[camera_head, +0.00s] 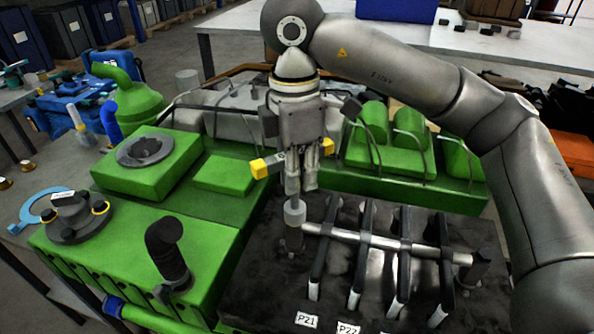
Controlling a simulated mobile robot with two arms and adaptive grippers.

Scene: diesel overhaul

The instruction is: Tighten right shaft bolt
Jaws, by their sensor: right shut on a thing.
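My right gripper (299,183) points down from the arm that comes in from the right. It is shut on a tool with yellow ends (262,167) that stick out on both sides of the fingers. A grey cylindrical socket (295,212) shows below the fingertips, over the left end of the rocker shaft (378,243). The socket hides the bolt there, so I cannot tell whether it sits fully on it. The silver shaft carries several black rocker arms (404,262). A dark support (482,266) stands at its right end. My left gripper is not in view.
The green engine body (220,205) surrounds the dark head surface. A black elbow pipe (168,250) stands at left. Green domed covers (410,128) stand behind the shaft. Labels P21 (307,319) and P22 (348,328) lie in front. A grey table (232,30) is behind.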

